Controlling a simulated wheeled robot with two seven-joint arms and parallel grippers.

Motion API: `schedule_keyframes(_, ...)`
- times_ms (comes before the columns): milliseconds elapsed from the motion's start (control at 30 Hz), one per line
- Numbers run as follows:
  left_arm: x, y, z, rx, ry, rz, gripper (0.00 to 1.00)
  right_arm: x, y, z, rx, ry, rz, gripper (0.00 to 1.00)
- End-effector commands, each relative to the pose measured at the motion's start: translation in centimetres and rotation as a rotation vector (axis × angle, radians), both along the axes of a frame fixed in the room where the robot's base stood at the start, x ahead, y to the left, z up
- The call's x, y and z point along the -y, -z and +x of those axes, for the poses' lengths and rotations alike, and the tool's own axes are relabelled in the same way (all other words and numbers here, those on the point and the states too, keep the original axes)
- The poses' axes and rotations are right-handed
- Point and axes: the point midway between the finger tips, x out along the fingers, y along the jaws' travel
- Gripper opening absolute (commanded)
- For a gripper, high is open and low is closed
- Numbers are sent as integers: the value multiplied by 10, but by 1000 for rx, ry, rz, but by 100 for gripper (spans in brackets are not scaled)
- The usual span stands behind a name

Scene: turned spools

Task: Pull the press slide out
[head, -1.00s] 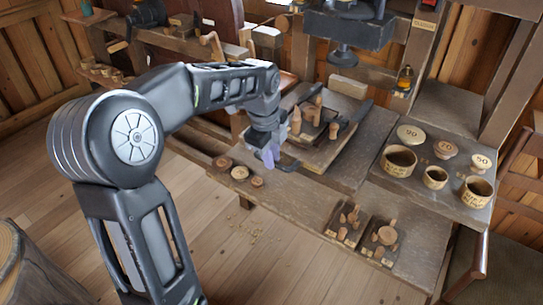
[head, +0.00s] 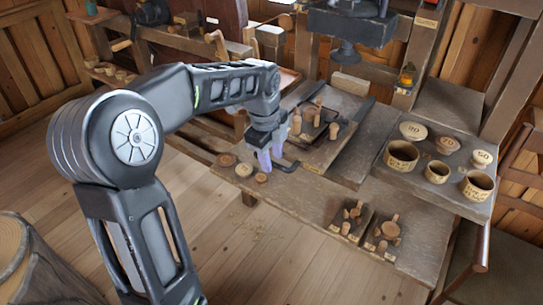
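The press slide (head: 315,158) is a flat dark board with several small turned wooden pieces on it. It projects forward from under the press (head: 349,27). A dark bar handle (head: 289,167) sticks out at its front left corner. My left gripper (head: 272,154) points down beside this handle, with its pale bluish fingers apart. The fingers look empty, and the exact contact with the handle is too small to tell. My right gripper is not in view.
Three wooden discs (head: 244,170) lie at the bench's left front corner, close to my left gripper. Two small dark trays (head: 382,238) with turned pieces stand at the front. Wooden cups (head: 401,155) and round lids stand at the right. The bench front (head: 300,195) is clear.

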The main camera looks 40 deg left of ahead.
Motion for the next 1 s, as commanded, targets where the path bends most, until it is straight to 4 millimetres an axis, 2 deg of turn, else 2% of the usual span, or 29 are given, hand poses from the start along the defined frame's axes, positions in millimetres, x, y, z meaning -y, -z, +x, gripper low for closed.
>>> schedule_keyframes(267,0,-6,-1,2,0,0,36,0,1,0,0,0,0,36)
schedule_keyframes(733,1,-71,-13,2,0,0,36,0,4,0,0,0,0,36)
schedule_keyframes(1000,1,-77,-15,-1,0,0,36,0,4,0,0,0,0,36)
